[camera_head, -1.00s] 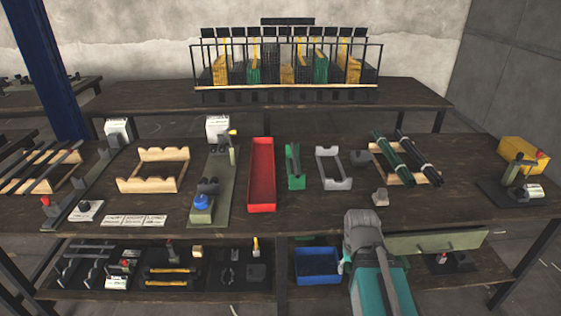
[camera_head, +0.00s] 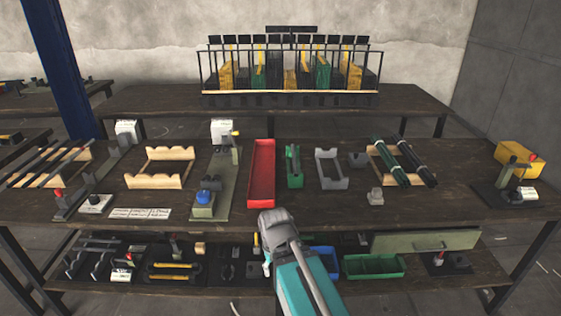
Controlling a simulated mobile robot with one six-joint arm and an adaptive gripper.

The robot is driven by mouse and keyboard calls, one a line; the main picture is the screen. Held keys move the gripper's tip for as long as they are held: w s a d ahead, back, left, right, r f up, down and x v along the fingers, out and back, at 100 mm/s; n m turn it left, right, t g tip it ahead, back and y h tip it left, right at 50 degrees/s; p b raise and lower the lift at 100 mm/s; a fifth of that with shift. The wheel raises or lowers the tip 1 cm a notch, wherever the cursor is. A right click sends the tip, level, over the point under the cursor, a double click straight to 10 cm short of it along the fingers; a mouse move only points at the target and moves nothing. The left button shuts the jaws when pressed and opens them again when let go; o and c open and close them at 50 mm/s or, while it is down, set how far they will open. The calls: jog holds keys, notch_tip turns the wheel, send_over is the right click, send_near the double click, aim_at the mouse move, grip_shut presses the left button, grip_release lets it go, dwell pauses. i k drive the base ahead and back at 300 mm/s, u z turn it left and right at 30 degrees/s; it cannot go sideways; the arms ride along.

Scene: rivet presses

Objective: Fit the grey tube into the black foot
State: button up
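Several dark grey tubes (camera_head: 47,160) lie side by side across a wooden rack (camera_head: 78,167) at the left of the table. I cannot single out one as the task's tube. I cannot identify the black foot for sure; small dark blocks (camera_head: 253,269) lie on the lower shelf, and a dark grey block (camera_head: 357,159) stands on the table near the right rack. My teal arm with its grey joint rises at the front middle, before the table edge. The gripper's fingers do not show, so I cannot see whether they hold anything.
The table (camera_head: 320,210) also bears an empty wooden rack (camera_head: 157,181), a red tray (camera_head: 262,175), a grey tray (camera_head: 331,168), a green holder (camera_head: 294,165) and dark tubes (camera_head: 391,163) on another rack. A green press plate (camera_head: 222,175) stands left of centre.

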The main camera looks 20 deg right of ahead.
aim_at(513, 194)
jog(key=u, duration=1.25)
jog(key=k, duration=1.25)
jog(key=z, duration=1.2)
